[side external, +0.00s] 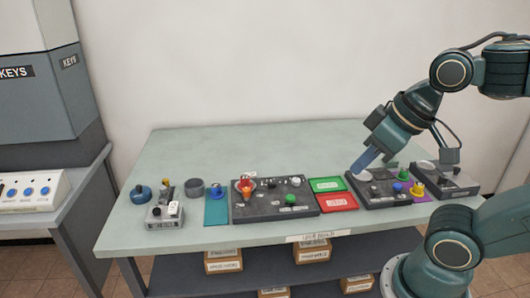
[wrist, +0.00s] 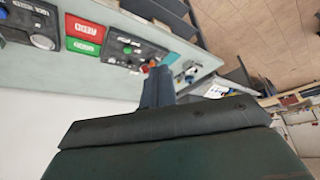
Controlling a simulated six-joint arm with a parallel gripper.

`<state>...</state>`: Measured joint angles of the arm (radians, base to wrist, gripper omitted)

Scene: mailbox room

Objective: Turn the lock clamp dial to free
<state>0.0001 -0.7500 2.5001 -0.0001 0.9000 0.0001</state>
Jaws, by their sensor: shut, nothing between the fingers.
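My gripper (side external: 361,168) is shut and empty. A further dark panel (side external: 459,189) with a pale disc stands at the far right, partly behind my arm. The labels are too small to read, so I cannot tell which dial is the lock clamp.
A green card (side external: 326,184) and a red card (side external: 338,202) lie between the right panel and a left dark panel (side external: 275,209) with several knobs. A small grey device (side external: 165,214) stands at the bench's left. The back of the bench (side external: 260,146) is clear.

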